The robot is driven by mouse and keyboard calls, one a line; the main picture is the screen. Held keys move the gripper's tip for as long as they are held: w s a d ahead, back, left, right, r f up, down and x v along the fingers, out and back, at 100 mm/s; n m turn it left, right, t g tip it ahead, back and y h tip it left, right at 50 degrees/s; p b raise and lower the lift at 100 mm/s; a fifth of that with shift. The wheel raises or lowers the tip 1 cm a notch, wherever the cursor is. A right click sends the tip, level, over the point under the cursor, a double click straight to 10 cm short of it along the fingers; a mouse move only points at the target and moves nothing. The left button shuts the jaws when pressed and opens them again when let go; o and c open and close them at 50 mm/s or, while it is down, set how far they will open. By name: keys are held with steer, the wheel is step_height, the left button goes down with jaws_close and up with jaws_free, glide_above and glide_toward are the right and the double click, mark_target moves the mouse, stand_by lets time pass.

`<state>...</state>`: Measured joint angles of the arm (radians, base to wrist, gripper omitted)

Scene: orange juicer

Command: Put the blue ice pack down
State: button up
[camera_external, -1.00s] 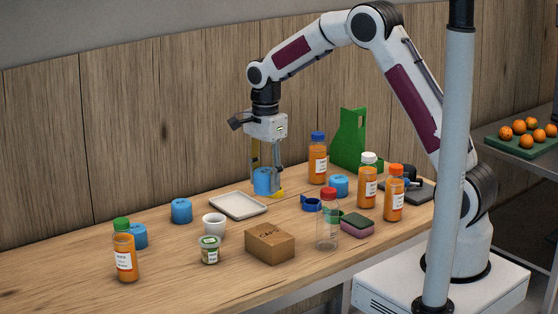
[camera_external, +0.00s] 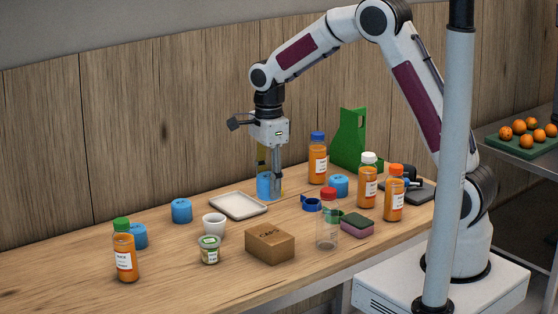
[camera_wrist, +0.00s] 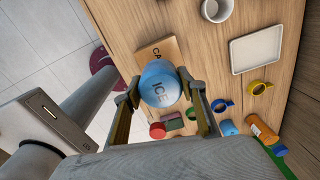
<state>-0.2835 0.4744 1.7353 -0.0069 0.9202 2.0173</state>
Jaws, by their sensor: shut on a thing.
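A blue ice pack (camera_external: 264,186) is between the fingers of my gripper (camera_external: 269,178), just right of the white tray. Several similar blue ice packs stand on the table, one left of the tray (camera_external: 181,210), one by the green-capped bottle (camera_external: 138,236) and one to the right (camera_external: 338,186).
A white tray (camera_external: 222,209) lies left of my gripper, and a blue-capped orange bottle (camera_external: 318,165) stands to its right. Bare table lies front left.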

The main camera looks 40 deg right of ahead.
steer(key=shift+f, duration=3.1)
steer(key=shift+f, duration=0.1)
steer(key=shift+f, duration=1.8)
steer(key=shift+f, duration=0.15)
steer(key=o, duration=1.2)
step_height(320, 180, up, 11)
steer(key=shift+r, duration=0.2)
steer(key=shift+s+r, duration=0.1)
steer(key=shift+r, duration=0.3)
